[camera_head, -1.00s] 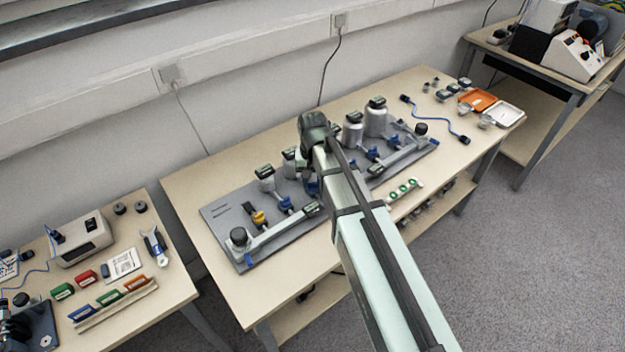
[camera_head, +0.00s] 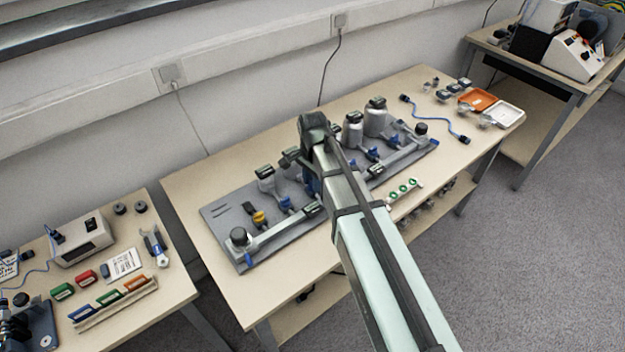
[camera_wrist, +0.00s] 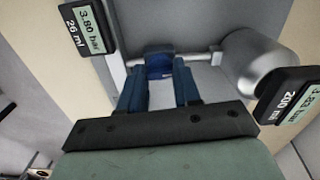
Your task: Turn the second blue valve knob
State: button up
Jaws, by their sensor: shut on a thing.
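A blue valve knob (camera_wrist: 159,66) sits on a thin silver pipe in the wrist view. My gripper (camera_wrist: 160,85) has its two blue fingers on either side of this knob and is shut on it. In the head view my arm hides this knob and most of the gripper. Another blue valve knob (camera_head: 285,203) stands to the left on the grey panel (camera_head: 222,218), beside a yellow knob (camera_head: 259,217). Further blue knobs (camera_head: 371,154) show to the right of my arm.
Silver cylinders (camera_head: 375,118) with dark displays stand along the back of the panel. In the wrist view one display (camera_wrist: 88,30) is close at the left, and a cylinder (camera_wrist: 258,62) with another display (camera_wrist: 290,95) is close at the right. Green round parts (camera_head: 403,189) lie at the table front.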

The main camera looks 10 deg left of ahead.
jog(key=shift+m, duration=0.6)
jog(key=o, duration=1.1)
jog(key=shift+c, duration=0.2)
notch_tip(320, 180, up, 14)
jog(key=shift+d+f, duration=0.1)
jog(key=shift+f, duration=0.05)
dwell(0.4)
